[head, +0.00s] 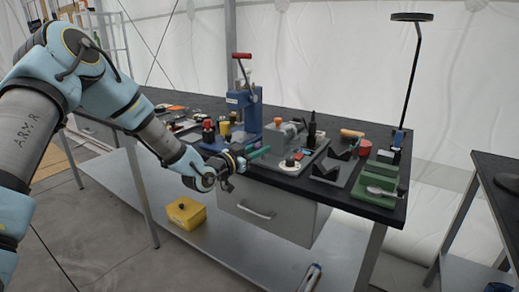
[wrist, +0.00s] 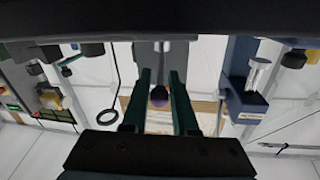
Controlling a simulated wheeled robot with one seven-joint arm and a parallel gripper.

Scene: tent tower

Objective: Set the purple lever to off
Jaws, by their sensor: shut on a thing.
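The purple lever (wrist: 159,96) shows in the wrist view as a dark stalk with a purple knob, in front of a grey block (wrist: 150,50). My gripper (wrist: 161,90) has its two dark green fingers on either side of the knob and is shut on it. In the head view my gripper (head: 258,153) is at the front edge of the black bench, pointing at the grey board (head: 305,160). I cannot make out the lever in the head view. Its off mark and exact setting cannot be read.
A blue press (head: 246,112) with a red handle stands behind my gripper; it also shows in the wrist view (wrist: 245,95). A green tray (head: 375,185) and a tall lamp (head: 412,75) are at the bench's right end. A yellow box (head: 186,213) sits on the lower shelf.

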